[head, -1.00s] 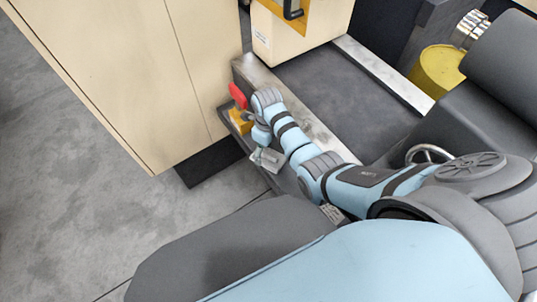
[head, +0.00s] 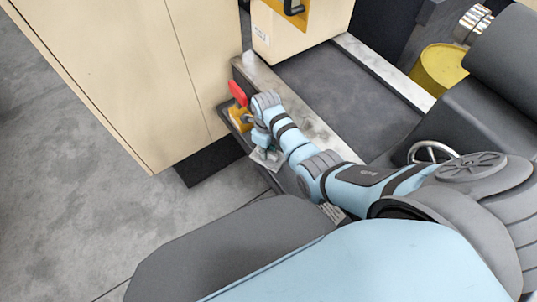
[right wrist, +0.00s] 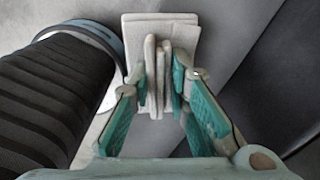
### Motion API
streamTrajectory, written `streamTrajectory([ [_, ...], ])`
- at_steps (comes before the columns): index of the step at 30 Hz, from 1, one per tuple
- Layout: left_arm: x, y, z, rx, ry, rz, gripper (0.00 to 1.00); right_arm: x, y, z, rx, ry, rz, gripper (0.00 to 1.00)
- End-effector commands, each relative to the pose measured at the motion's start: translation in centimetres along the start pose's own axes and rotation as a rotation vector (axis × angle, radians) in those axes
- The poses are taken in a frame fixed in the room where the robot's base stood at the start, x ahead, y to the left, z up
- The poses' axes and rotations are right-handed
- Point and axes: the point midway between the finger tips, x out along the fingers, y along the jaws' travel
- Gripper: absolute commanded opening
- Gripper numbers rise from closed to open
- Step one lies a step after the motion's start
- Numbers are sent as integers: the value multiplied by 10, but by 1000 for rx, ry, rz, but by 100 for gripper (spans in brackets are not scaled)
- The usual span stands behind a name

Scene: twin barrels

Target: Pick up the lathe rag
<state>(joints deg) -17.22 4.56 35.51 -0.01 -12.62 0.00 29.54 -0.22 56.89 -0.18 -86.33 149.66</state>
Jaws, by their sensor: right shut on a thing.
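The lathe rag (right wrist: 160,24) is a pale, folded cloth in the right wrist view. Its middle is bunched up between the green pads of my right gripper (right wrist: 163,85), which is shut on it. In the head view the rag (head: 267,158) shows as a light grey patch under my right gripper (head: 264,143), by the dark front side of the machine. Part of the rag is hidden by the fingers. My left gripper is not in view.
A red knob (head: 238,93) and a yellow block (head: 240,119) sit close to my right wrist. A cream cabinet (head: 130,75) stands at the left. A metal rail (head: 310,122) runs beside the arm. A yellow bucket (head: 437,70) is at upper right.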

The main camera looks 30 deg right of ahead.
Motion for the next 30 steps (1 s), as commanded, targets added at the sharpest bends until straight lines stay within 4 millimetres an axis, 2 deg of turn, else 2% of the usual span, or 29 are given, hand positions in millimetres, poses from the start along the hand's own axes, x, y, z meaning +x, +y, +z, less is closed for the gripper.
streamTrajectory([
  [6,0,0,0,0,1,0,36,1,1,-2,0,5,2,0],
  [11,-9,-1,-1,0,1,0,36,-16,0,-1,0,3,1,0],
  [14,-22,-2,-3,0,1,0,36,-42,0,0,0,0,-1,0],
  [18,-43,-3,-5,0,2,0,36,-100,0,0,0,-2,-2,0],
  [21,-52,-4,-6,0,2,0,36,-138,-1,1,0,-3,-2,0],
  [24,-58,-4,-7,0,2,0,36,-167,0,1,0,-2,-2,0],
  [27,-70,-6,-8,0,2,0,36,-191,0,0,0,2,1,0],
  [30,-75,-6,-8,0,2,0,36,-200,0,0,0,2,1,0],
])
